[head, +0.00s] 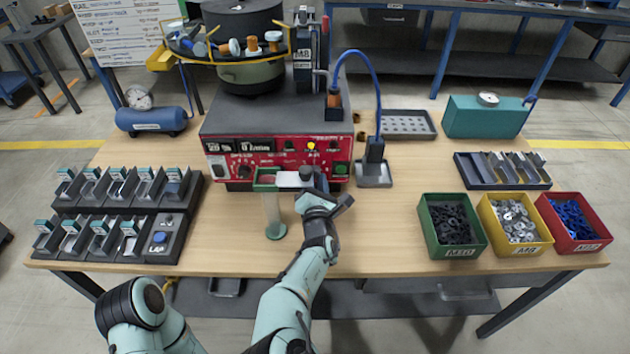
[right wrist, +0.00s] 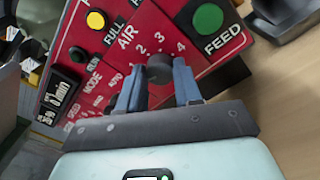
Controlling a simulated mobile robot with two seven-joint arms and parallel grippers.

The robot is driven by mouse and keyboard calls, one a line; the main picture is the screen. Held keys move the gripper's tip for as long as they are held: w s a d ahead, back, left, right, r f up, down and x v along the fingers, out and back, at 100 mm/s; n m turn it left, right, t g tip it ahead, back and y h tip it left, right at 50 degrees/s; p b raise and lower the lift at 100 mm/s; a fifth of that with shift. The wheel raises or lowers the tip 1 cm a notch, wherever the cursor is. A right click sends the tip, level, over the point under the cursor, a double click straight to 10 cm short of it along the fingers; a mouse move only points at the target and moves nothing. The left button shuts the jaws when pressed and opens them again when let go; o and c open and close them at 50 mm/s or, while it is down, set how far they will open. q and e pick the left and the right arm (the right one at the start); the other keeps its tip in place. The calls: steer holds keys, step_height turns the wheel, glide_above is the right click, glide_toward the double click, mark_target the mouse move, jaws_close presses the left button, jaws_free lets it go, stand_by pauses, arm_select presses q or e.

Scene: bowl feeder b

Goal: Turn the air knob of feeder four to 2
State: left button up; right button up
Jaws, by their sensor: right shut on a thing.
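The feeder's red control panel (head: 235,160) faces me at the table's middle, under the bowl. In the right wrist view the panel (right wrist: 82,35) is close and tilted. The dark air knob (right wrist: 159,68) sits below the word AIR, with 2, 3 and 4 printed around it. My right gripper (right wrist: 158,84) is shut on the air knob, one blue finger on each side. In the head view my right gripper (head: 308,178) is at the panel's lower right and covers the knob. The knob's pointer mark cannot be made out. My left gripper is out of view.
A green FEED button (right wrist: 208,18) and a yellow button (right wrist: 96,19) flank the knob. A clear tube (head: 272,218) stands in front of the panel, left of my right gripper. Bins of parts (head: 452,250) stand at the right and racks (head: 90,222) at the left.

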steer(key=m, duration=0.6)
steer(key=shift+f+m+b, duration=0.1)
steer(key=shift+m+b, duration=0.3)
steer(key=m, duration=0.3)
steer(key=shift+m+h, duration=0.3)
steer(key=shift+f+m, duration=0.1)
steer(key=shift+m, duration=1.6)
steer(key=o, duration=1)
steer(key=shift+o, duration=0.2)
